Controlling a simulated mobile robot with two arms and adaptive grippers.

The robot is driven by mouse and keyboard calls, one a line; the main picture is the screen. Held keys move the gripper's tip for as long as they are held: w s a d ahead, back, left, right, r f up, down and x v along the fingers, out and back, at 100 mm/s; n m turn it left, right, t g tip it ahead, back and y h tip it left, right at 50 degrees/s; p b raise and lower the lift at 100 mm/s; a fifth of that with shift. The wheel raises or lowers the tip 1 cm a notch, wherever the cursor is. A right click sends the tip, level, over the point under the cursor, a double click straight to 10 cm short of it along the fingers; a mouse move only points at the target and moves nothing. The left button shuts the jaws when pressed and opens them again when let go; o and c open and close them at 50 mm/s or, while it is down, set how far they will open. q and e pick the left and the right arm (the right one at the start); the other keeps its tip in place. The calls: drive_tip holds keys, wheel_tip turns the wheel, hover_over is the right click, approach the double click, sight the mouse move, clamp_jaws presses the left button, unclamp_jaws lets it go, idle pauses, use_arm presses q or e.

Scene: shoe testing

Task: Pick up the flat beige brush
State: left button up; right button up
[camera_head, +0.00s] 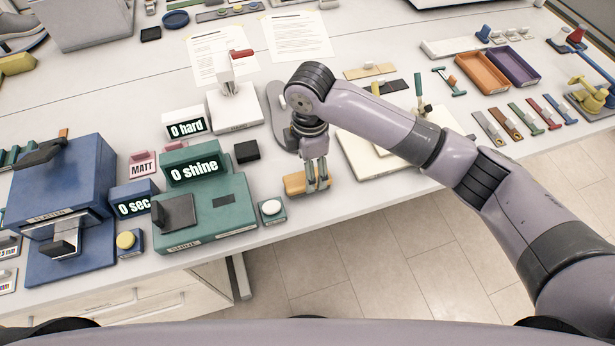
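A small flat tan-beige block (294,184), which may be the brush, lies at the front edge of the white table, right of the green shine device. My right gripper (317,188) points down at its right part, and the fingers cover some of it. The two fingertips show a narrow gap, but I cannot tell whether they grip the block or only stand beside it. Another flat beige piece with a pale knob (370,71) lies farther back, behind my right arm. My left gripper is not in view.
The green shine device (213,212) and a round white button (271,208) stand left of my gripper. A grey shoe sole (277,112) lies behind it. White boards (362,158) lie to its right under my arm. The floor begins just in front.

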drive_tip(key=shift+f, duration=0.2)
drive_tip(key=shift+f+p, duration=0.3)
wheel_tip(320, 180, down, 4)
drive_tip(key=shift+w+a+r+p, duration=0.1)
drive_tip(key=shift+a+r+p, duration=0.1)
drive_tip(key=shift+p, duration=0.5)
drive_tip(key=shift+f, duration=0.45)
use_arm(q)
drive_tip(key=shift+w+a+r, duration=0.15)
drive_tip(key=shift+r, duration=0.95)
use_arm(e)
drive_tip(key=c, duration=1.3)
drive_tip(key=shift+r, duration=0.1)
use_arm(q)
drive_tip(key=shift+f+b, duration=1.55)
use_arm(e)
drive_tip(key=shift+r, duration=9.95)
